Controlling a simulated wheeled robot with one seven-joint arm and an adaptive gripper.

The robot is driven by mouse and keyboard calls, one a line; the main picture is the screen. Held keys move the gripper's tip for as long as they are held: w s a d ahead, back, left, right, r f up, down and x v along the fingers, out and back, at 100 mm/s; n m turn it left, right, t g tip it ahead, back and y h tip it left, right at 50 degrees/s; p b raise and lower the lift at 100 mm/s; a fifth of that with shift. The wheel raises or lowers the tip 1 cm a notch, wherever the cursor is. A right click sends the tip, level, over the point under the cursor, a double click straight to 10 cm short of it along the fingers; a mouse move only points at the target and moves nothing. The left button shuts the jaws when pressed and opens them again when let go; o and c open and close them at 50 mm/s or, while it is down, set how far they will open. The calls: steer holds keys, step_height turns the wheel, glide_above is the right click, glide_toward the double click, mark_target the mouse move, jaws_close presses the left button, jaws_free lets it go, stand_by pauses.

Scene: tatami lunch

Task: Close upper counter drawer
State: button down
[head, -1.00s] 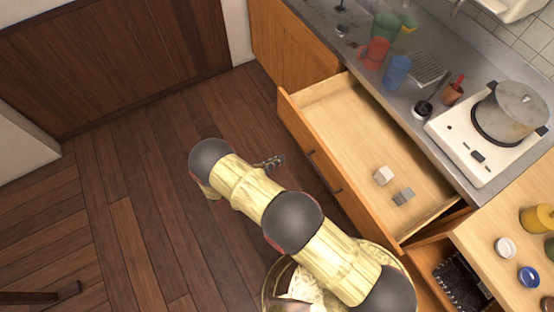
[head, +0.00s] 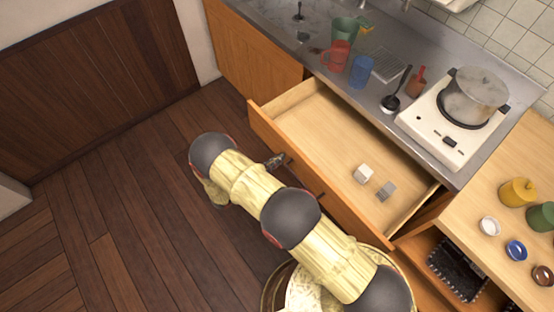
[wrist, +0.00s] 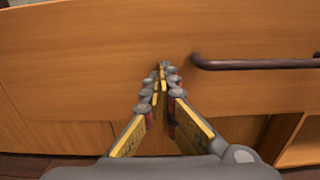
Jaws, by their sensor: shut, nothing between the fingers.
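The upper counter drawer (head: 318,121) is pulled far out from under the counter, in the head view. Inside lie a white cube (head: 363,174) and a grey cube (head: 386,191). My gripper (head: 281,158) is shut and empty, close to the outer face of the drawer front. In the wrist view my gripper (wrist: 161,76) points at the wooden drawer front (wrist: 90,60), left of a dark bar handle (wrist: 255,63). I cannot tell whether the fingertips touch the front.
The steel counter (head: 290,40) above holds a red mug (head: 336,57), a blue cup (head: 361,72), a ladle and a stove with a pot (head: 474,96). A wooden surface with jars is at right, with a black basket (head: 457,271) below it. Floor at left is clear.

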steer(key=b+x, duration=0.5)
steer(key=x, duration=2.6)
steer(key=shift+w+d+f, duration=0.1)
steer(key=shift+w+d, duration=0.05)
steer(key=shift+d, duration=0.05)
steer(key=shift+w+d, duration=0.25)
steer(key=shift+d, duration=0.1)
steer(key=shift+w, duration=0.1)
steer(key=p+v, duration=0.1)
steer(key=v, duration=1.2)
steer(key=shift+s+a, duration=0.45)
